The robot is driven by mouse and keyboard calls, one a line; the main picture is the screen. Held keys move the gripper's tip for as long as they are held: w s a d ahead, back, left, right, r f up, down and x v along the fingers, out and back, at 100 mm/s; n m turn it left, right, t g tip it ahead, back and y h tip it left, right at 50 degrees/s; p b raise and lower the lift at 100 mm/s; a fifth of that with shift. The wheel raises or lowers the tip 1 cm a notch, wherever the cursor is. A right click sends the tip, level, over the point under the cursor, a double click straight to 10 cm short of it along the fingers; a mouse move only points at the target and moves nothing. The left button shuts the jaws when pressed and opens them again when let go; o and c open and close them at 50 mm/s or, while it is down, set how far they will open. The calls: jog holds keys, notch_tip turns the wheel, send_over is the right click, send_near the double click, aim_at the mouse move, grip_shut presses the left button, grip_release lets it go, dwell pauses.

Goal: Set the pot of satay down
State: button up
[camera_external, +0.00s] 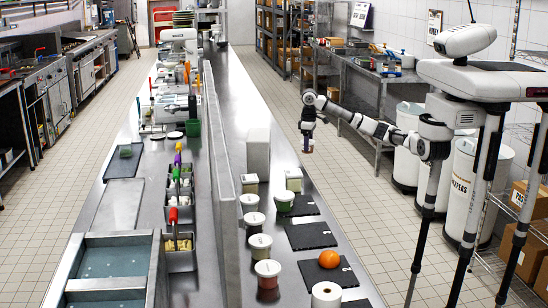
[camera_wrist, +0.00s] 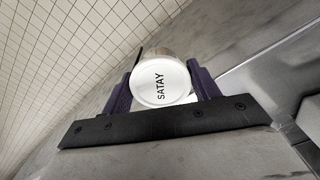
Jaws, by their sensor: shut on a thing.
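My gripper (camera_external: 308,138) is raised at the end of my outstretched arm, near the right edge of the long steel counter (camera_external: 237,80). It is shut on the pot of satay (camera_wrist: 163,82), a small round pot with a white lid lettered SATAY. In the wrist view the dark purple fingers (camera_wrist: 163,88) stand on either side of the pot, lid towards the camera. In the external view the pot shows only as a small brownish shape (camera_external: 308,149) under the fingers. Its bottom is hidden in the wrist view.
Several white-lidded pots (camera_external: 260,246) line the counter. Black boards (camera_external: 310,236) lie beside them, one bearing an orange (camera_external: 329,258). The far counter stretch looks clear.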

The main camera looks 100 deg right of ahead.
jog(key=s+d+f+m, duration=0.3)
jog(key=s+d+f, duration=0.1)
jog(key=s+f, duration=0.6)
jog(key=shift+w+a, duration=2.9)
jog(key=shift+w, duration=0.45)
jog(key=w+a+r+n+p, duration=0.1)
jog(key=w+r+n+p, duration=0.15)
jog(key=r, duration=0.35)
jog(key=w+a+r+n+p, duration=0.1)
jog(key=w+a+r, duration=0.1)
jog(key=w+r, duration=0.3)
jog(key=w+a+r+n+b, duration=0.2)
jog(key=w+a+r+n, duration=0.2)
jog(key=w+a+r, duration=0.55)
jog(key=w+a+r+n+b, duration=0.2)
jog(key=w+a+r+n, duration=0.1)
jog(key=a+r, duration=0.95)
jog(key=shift+w+a+f, duration=0.1)
jog(key=shift+a+f, duration=0.15)
jog(key=shift+f, duration=3.35)
jog(key=shift+s+a+f, duration=0.1)
jog(key=shift+a+f, duration=0.15)
jog(key=shift+f, duration=3.3)
jog(key=shift+w+a+f, duration=0.1)
jog(key=shift+a+f, duration=0.15)
jog(key=shift+f, duration=3.35)
